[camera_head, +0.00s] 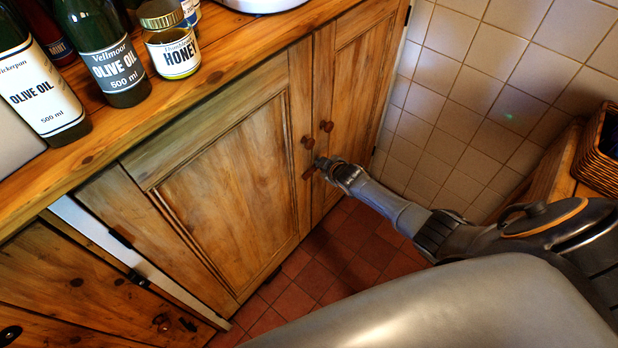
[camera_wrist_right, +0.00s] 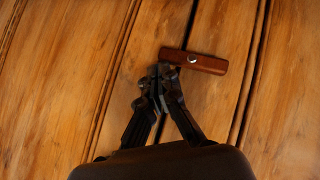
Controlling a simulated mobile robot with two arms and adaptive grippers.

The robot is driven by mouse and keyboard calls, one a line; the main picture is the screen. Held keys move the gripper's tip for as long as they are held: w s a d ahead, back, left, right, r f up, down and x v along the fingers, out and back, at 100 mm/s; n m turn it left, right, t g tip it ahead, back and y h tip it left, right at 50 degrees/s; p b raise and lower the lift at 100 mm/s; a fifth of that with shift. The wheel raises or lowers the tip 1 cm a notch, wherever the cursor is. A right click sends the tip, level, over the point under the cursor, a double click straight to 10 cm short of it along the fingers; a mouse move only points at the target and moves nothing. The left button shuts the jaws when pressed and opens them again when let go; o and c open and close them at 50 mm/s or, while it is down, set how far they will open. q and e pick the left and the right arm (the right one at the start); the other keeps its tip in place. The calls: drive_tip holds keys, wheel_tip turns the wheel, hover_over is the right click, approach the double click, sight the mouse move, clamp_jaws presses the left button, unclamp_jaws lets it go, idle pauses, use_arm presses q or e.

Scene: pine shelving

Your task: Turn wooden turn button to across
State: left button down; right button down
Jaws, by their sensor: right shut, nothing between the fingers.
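The wooden turn button (camera_wrist_right: 206,63) is a short red-brown bar with a bright screw. In the right wrist view it lies nearly crosswise to the gap between the doors, slightly tilted, its left end over the gap. In the head view it is a small dark bar (camera_head: 309,172) below the knobs, partly hidden by my gripper. My right gripper (camera_wrist_right: 160,76) is shut and empty, its fingertips close below the button's left end; I cannot tell whether they touch. It also shows in the head view (camera_head: 320,162). My left gripper is out of view.
Two round knobs (camera_head: 307,142) sit above the button on the pine cupboard doors (camera_head: 225,185). Bottles (camera_head: 113,68) and a honey jar (camera_head: 172,45) stand on the worktop. A wicker basket (camera_head: 601,155) is at right. The tiled floor (camera_head: 335,255) is open below.

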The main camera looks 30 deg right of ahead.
drive_tip(key=shift+r, duration=0.1)
wheel_tip(320, 180, up, 6)
drive_tip(key=p, duration=0.5)
drive_tip(key=shift+s+d+p, duration=0.1)
drive_tip(key=shift+s+p, duration=0.05)
drive_tip(key=shift+p, duration=0.25)
drive_tip(key=s+d+r, duration=0.2)
drive_tip(key=s+r, duration=0.4)
drive_tip(key=shift+d+r+p, duration=0.2)
drive_tip(key=shift+d+p, duration=0.05)
drive_tip(key=shift+p, duration=0.2)
drive_tip(key=shift+s, duration=0.1)
